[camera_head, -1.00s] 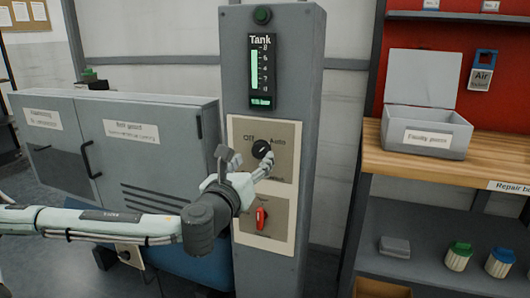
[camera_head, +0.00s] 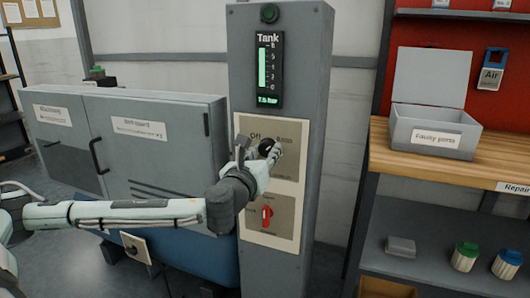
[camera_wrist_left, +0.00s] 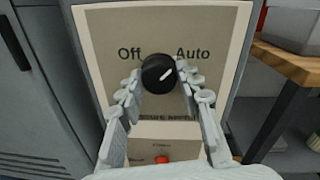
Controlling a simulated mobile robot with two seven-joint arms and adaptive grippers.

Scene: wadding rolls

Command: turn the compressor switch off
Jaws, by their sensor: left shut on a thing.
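The compressor switch is a round black knob (camera_wrist_left: 158,74) on a beige plate marked "Off" on the left and "Auto" on the right. Its white pointer line slants up and right, toward "Auto". In the head view the knob (camera_head: 268,149) is partly hidden by my fingers. My left gripper (camera_wrist_left: 160,78) has one finger on each side of the knob and is shut on it. It also shows in front of the grey column in the head view (camera_head: 264,156). My right gripper is not in view.
A red switch (camera_head: 266,216) sits on a lower plate. Above the knob, a tank gauge (camera_head: 270,70) reads about 7.5 bar. A grey cabinet (camera_head: 130,140) stands left of the column. A wooden bench (camera_head: 480,166) with a faulty parts box (camera_head: 434,138) stands at the right.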

